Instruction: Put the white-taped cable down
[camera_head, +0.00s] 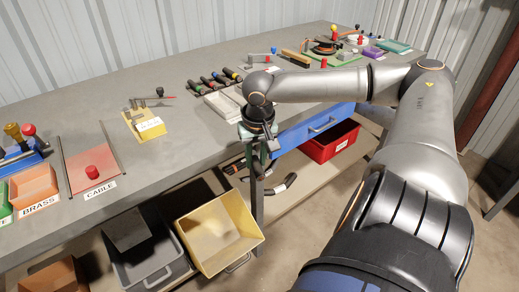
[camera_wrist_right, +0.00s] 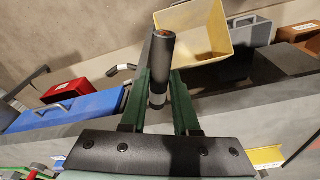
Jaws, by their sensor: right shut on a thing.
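My right gripper (camera_head: 265,155) hangs just off the front edge of the grey workbench (camera_head: 175,110), above the lower shelf. In the right wrist view its green fingers (camera_wrist_right: 159,95) are shut on a black cable piece (camera_wrist_right: 160,58). A pale band, the white tape, shows between the fingers, and the copper end faces the camera. In the head view the held cable is mostly hidden by the gripper. My left gripper is in neither view.
A yellow bin (camera_head: 222,232) and a grey bin (camera_head: 150,262) are below. A red bin (camera_head: 330,142) and blue drawer (camera_head: 312,125) lie to the right.

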